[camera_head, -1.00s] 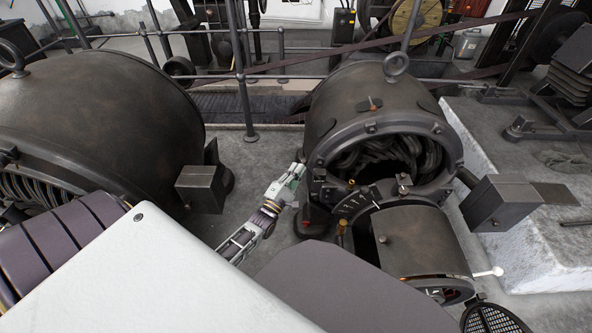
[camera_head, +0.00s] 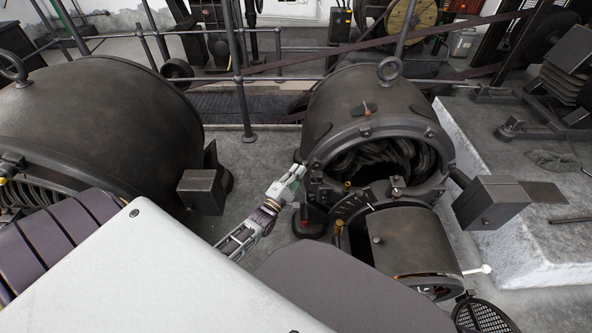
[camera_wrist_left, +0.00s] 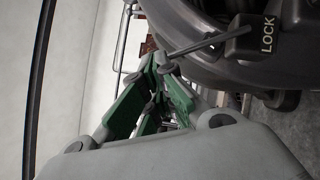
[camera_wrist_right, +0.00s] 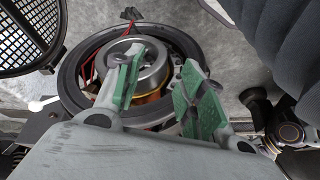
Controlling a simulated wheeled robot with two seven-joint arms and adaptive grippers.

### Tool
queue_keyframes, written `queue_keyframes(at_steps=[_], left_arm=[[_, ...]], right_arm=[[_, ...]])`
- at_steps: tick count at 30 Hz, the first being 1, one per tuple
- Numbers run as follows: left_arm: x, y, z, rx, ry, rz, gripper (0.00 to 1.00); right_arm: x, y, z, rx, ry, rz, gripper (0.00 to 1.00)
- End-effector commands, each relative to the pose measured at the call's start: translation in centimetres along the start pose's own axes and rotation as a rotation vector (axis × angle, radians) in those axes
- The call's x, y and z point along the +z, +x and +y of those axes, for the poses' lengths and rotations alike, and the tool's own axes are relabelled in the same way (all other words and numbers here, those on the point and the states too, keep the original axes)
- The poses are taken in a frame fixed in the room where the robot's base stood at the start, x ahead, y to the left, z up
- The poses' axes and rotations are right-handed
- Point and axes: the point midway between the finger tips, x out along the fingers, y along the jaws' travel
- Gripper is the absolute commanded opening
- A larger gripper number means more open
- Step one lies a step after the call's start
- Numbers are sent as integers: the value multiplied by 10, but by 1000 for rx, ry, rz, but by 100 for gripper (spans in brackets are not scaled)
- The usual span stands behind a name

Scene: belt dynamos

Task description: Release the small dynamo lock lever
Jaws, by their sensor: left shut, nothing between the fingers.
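The small dynamo (camera_head: 360,95) stands right of centre in the head view, its dark round housing open at the front. In the left wrist view a dark block marked LOCK (camera_wrist_left: 255,38) sits on its rim, and the thin lock lever (camera_wrist_left: 195,47) reaches left from it. My left gripper (camera_head: 299,171) is at the dynamo's left front edge. In the left wrist view its green-padded fingers (camera_wrist_left: 158,66) are shut and empty, tips beside the lever's free end; I cannot tell whether they touch. My right gripper (camera_wrist_right: 158,68) is open and empty, seen only in its wrist view.
A large dynamo (camera_head: 90,120) fills the left, with a dark box (camera_head: 202,190) at its front. Another box (camera_head: 490,203) juts out right of the small dynamo. A round pulley-like part (camera_wrist_right: 140,65) lies beyond my right fingers. Railings (camera_head: 240,80) run behind.

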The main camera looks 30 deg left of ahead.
Motion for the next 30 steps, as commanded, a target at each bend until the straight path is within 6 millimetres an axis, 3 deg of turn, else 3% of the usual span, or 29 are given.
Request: queue_keyframes(at_steps=[5,30], left_arm=[[3,2,3,-13,20,-1,0],[17,13,8,-107,153,0,0]], right_arm=[[0,-7,3,13,-1,-23,40],[26,46,17,42,12,-138,40]])
